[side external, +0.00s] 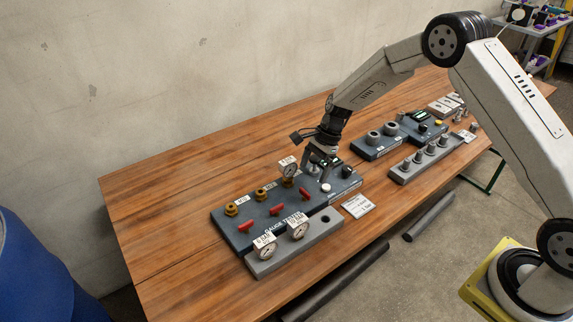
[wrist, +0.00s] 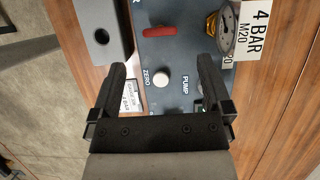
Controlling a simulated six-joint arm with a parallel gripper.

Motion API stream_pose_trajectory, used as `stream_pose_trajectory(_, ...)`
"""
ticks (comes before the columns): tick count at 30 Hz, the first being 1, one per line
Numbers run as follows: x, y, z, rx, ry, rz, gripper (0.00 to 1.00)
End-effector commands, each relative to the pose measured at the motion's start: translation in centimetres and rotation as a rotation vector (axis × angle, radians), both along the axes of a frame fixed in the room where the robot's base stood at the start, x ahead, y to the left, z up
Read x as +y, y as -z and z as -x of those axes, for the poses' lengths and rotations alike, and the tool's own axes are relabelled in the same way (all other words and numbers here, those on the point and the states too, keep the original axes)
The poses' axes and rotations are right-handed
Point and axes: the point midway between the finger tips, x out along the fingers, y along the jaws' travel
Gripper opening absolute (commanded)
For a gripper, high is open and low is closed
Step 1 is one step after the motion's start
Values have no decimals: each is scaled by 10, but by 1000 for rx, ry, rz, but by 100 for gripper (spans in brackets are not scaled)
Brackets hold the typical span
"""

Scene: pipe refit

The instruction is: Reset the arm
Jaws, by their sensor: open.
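My gripper (side external: 318,172) hangs over the right part of the dark gauge tester panel (side external: 240,229), pointing down. In the wrist view, my gripper (wrist: 162,75) has its two fingers wide apart with nothing held between them. A white round button (wrist: 161,81) beside the words ZERO and PUMP shows between the fingers, on the panel below. A gauge tagged 4 BAR M20 (wrist: 227,40) stands on a brass fitting just beyond the right finger; it also shows in the side view (side external: 289,171).
Two tagged gauges (side external: 266,249) stand in a grey holder (side external: 318,236) at the panel's front. Red levers (side external: 246,225) and brass fittings (side external: 231,209) rise from the panel. Blocks with metal parts (side external: 428,159) stand to the right. The table's left end (side external: 140,205) is clear.

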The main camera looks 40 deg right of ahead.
Motion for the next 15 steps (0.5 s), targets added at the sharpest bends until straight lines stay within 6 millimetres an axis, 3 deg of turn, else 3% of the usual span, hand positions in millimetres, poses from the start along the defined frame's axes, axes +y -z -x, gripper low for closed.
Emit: stream_pose_trajectory(15,-4,-9,1,1,0,0,100)
